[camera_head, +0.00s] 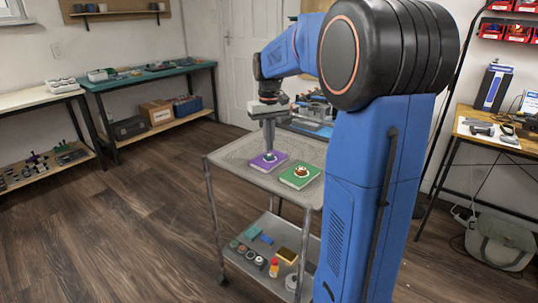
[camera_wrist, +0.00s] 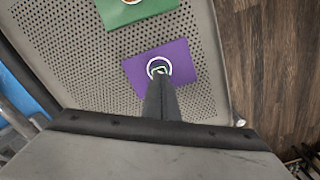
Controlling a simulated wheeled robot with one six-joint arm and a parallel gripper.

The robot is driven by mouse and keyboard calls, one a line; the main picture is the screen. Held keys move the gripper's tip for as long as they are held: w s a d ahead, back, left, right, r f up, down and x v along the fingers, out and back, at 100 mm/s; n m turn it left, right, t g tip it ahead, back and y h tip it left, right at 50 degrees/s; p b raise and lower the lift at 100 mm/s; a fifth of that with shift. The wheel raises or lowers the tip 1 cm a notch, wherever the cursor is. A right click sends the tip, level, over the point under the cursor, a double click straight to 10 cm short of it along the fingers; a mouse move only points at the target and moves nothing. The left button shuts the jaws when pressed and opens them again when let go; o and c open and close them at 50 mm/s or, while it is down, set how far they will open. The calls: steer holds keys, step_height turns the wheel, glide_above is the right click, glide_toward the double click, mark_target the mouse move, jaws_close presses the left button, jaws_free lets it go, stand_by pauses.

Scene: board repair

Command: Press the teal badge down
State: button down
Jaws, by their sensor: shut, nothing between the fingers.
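The teal badge (camera_wrist: 157,65) sits inside a white ring on a purple board (camera_wrist: 188,62). In the head view the purple board (camera_head: 257,164) lies on the top shelf of a grey cart. My gripper (camera_head: 269,149) is shut and empty and points straight down over this board. In the wrist view the closed fingers (camera_wrist: 160,82) reach to the badge and hide its near part. I cannot tell whether the fingertips touch the badge.
A green board (camera_head: 292,181) with a red-brown badge (camera_head: 302,171) lies beside the purple one. The perforated cart top (camera_head: 232,155) has bare room around both boards. The lower shelf (camera_head: 233,262) holds several small items. A workbench (camera_head: 466,125) stands at the right.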

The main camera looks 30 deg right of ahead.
step_height(320, 180, up, 6)
steer(key=shift+r, duration=0.2)
stand_by(0.7)
steer(key=shift+s, duration=0.1)
steer(key=s+a+f+n+t, duration=0.1)
steer(key=s+a, duration=0.4)
steer(key=s, duration=0.2)
steer(key=s+a+f+t, duration=0.1)
steer(key=s+a, duration=0.4)
steer(key=s, duration=0.2)
steer(key=s+a+f+t, duration=0.1)
steer(key=s+a+f, duration=0.2)
steer(key=s+f, duration=0.2)
steer(key=s+a+f+n+t, duration=0.1)
steer(key=s+f, duration=0.4)
steer(key=s, duration=0.6)
steer(key=shift+a+f+t, duration=0.25)
steer(key=shift+a+t, duration=0.15)
steer(key=shift+a, duration=0.5)
